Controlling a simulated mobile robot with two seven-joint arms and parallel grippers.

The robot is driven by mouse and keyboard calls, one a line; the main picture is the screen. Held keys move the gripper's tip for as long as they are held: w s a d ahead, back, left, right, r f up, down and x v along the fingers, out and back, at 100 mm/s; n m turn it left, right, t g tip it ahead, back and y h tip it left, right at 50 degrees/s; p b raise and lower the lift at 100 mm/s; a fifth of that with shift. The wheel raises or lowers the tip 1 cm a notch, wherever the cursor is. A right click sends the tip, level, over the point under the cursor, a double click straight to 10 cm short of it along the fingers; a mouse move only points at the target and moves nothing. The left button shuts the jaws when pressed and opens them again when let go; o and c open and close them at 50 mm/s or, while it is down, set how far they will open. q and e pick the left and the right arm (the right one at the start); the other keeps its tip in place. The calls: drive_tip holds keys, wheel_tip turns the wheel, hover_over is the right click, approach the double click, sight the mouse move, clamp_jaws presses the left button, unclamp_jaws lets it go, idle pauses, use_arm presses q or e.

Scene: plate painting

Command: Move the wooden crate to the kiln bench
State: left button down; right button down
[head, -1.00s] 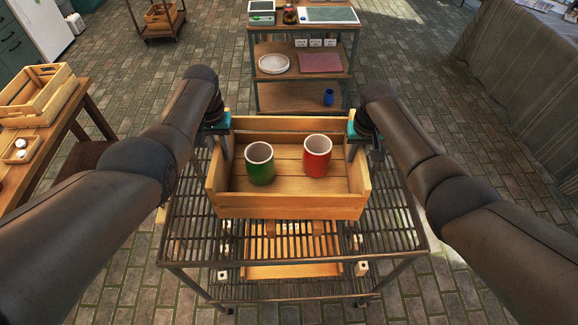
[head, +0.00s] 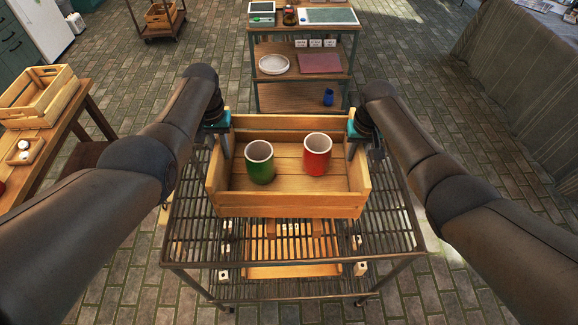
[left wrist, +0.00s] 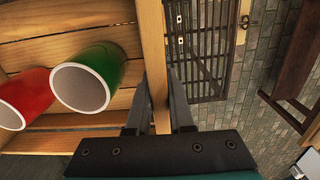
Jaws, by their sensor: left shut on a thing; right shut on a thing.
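The wooden crate (head: 288,204) is a slatted, open-topped box, held level in front of me over a dark metal grate stand (head: 190,225). A green cup (head: 260,170) and a red cup (head: 317,160), both white inside, stand upright in it. My left gripper (head: 225,145) is shut on the crate's left end wall. In the left wrist view that wall (left wrist: 152,50) runs between the fingers, and the grate shows below and apart from it. My right gripper (head: 352,145) is shut on the right end wall. I cannot tell whether the grate stand is the kiln bench.
A lower shelf under the grate bears a wooden board (head: 292,271) and small pale blocks. At left, a wooden table (head: 62,143) bears another crate (head: 38,97). Behind stands a shelf unit (head: 262,98) with a blue cup (head: 328,97). A draped table (head: 510,120) is at right.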

sight(218, 141)
use_arm(q)
drive_tip(key=shift+w+r+p, duration=0.15)
drive_tip(key=shift+r+p, duration=1.15)
drive_tip(key=shift+r, duration=0.35)
